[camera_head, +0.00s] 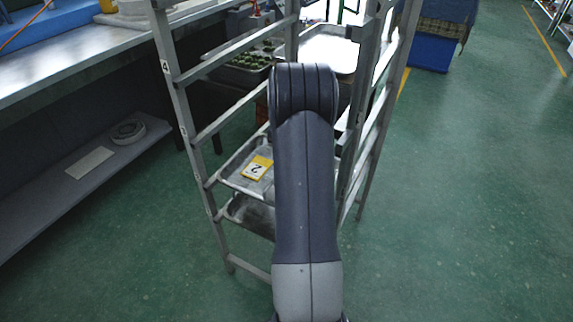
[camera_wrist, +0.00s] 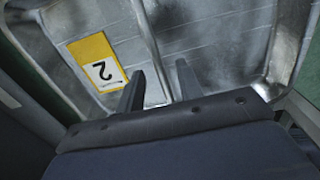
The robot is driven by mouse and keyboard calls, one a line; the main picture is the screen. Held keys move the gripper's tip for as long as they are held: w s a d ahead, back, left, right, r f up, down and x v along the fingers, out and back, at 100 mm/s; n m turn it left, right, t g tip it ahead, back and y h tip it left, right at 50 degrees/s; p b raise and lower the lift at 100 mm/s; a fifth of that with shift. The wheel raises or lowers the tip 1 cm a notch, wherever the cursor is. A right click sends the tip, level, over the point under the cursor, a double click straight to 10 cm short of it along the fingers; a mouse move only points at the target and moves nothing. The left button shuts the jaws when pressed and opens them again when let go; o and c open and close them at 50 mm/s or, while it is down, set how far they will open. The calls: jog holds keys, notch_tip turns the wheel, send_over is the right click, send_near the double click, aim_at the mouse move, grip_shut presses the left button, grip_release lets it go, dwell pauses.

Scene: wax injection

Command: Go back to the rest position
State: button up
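My arm rises in the middle of the head view and hides part of the metal rack (camera_head: 178,95). My gripper (camera_wrist: 156,82) shows in the wrist view with its two dark fingers apart and nothing visible between them. Beyond the fingers lies a metal tray (camera_wrist: 205,28). A yellow and white card marked 2 (camera_wrist: 97,62) lies on the tray, left of the fingers. In the head view the same card (camera_head: 257,167) is on a lower tray of the rack, left of my arm. The gripper is hidden there behind my arm.
A workbench (camera_head: 70,68) with a lower shelf (camera_head: 60,190) stands at the left. A tray with small green pieces (camera_head: 245,65) sits behind the rack. A blue bin (camera_head: 432,52) stands at the back. The green floor (camera_head: 470,200) at the right is clear.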

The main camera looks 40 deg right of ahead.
notch_tip(320, 180, up, 7)
jog(key=shift+s+p, duration=0.1)
jog(key=shift+p, duration=0.25)
jog(key=shift+f, duration=0.1)
notch_tip(320, 180, down, 11)
jog(key=shift+r+b, duration=0.1)
jog(key=shift+b, duration=0.7)
jog(key=shift+s+a, duration=0.2)
jog(key=shift+a, duration=0.8)
